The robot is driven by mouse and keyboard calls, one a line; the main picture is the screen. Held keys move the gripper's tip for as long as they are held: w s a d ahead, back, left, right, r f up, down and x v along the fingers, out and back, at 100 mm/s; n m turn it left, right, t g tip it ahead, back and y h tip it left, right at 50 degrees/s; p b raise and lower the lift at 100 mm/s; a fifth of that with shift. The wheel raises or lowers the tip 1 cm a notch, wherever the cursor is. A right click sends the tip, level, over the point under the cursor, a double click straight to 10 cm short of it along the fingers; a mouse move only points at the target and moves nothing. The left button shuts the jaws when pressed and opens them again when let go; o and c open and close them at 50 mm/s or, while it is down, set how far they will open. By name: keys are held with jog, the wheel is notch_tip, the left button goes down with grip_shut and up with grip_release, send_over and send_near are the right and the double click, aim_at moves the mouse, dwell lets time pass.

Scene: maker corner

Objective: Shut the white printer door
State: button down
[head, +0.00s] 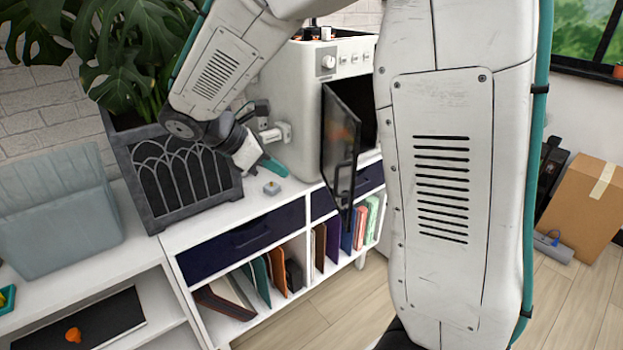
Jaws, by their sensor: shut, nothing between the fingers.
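The white printer (303,95) stands on the white shelf unit. Its door (340,145) is a dark, see-through panel with a bar handle, and it is swung open toward the front, leaving a dark opening behind it. My gripper (272,167) has teal fingertips and is shut and empty. It is left of the door and the printer's front, above the shelf top, apart from the door in the picture. My own arm covers the right part of the printer and its opening.
A dark planter (175,180) with a large leafy plant stands left of my gripper. A grey bin (60,225) is further left. Cardboard box (585,205) sits on the floor at right.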

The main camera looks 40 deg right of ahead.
jog(key=d+r+x, duration=0.2)
jog(key=x, duration=1)
jog(key=shift+s+d+f, duration=0.15)
jog(key=shift+s+f, duration=0.1)
